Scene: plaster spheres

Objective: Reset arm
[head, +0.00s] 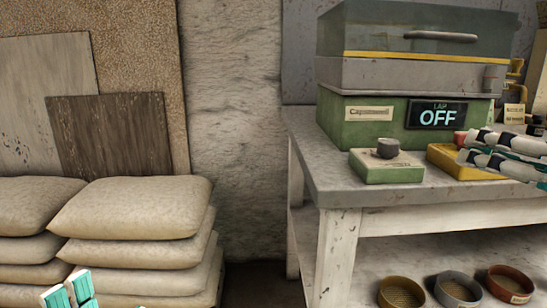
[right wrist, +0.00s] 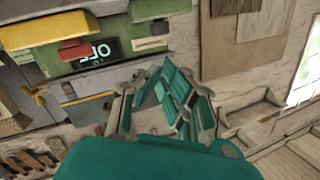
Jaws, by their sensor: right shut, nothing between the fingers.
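My right gripper (head: 466,151) comes in from the right edge of the head view, in front of the yellow box on the bench. Its white and teal fingers lie close together, shut, with nothing between them. In the right wrist view, the teal finger pads of the right gripper (right wrist: 176,92) stand over the wall area. My left gripper (head: 68,289) shows only as teal fingertips at the bottom left, in front of the sacks. Its opening cannot be judged.
A bench (head: 375,190) on the right bears a green machine (head: 372,118) with an OFF display (head: 437,114), a green box (head: 388,172) and a yellow box (head: 447,158). Sieves (head: 457,288) sit below. Stacked sacks (head: 130,208) and leaning panels (head: 108,140) are left.

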